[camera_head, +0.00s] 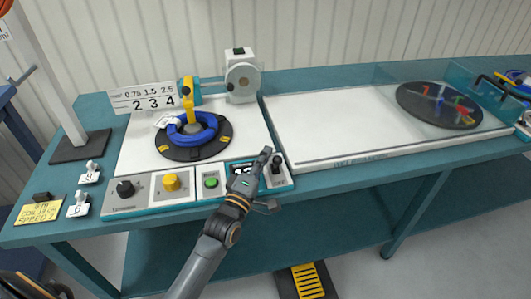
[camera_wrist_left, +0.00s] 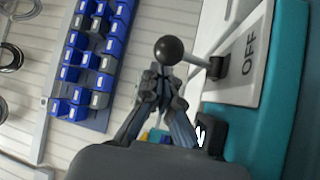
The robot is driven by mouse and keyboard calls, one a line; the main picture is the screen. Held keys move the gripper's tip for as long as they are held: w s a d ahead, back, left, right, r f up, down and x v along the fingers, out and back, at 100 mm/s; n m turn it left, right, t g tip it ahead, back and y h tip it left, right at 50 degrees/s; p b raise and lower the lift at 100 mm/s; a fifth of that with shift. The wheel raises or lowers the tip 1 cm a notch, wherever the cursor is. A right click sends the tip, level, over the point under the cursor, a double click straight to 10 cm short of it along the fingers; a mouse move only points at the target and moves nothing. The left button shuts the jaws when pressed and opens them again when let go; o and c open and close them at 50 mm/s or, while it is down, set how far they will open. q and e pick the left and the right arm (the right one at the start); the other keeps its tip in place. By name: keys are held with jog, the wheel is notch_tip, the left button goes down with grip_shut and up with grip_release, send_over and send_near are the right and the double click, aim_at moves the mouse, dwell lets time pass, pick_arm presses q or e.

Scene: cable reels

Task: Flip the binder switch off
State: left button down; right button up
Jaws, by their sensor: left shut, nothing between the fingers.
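The binder switch is a toggle lever (camera_head: 277,165) with a black ball knob, on the right end of the control panel in the head view. In the left wrist view, its black ball (camera_wrist_left: 169,50) sits on a metal stem running to a dark pivot on a white plate. The word OFF (camera_wrist_left: 250,47) shows on that plate. My left gripper (camera_head: 266,152) is shut and empty, just left of the lever in the head view. In the left wrist view, its closed fingertips (camera_wrist_left: 158,74) are just below the ball; I cannot tell whether they touch.
The panel also has a black knob (camera_head: 125,188), a yellow knob (camera_head: 171,182) and a green button (camera_head: 210,182). Behind it, a blue cable coil (camera_head: 205,122) lies on a black turntable (camera_head: 222,138). A white board (camera_head: 350,125) to the right has a largely clear surface.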

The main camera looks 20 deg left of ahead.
pick_arm(q)
jog(key=v, duration=1.1)
jog(key=shift+s+f, duration=0.2)
jog(key=shift+s, duration=0.15)
pick_arm(e)
jog(key=shift+s, duration=0.6)
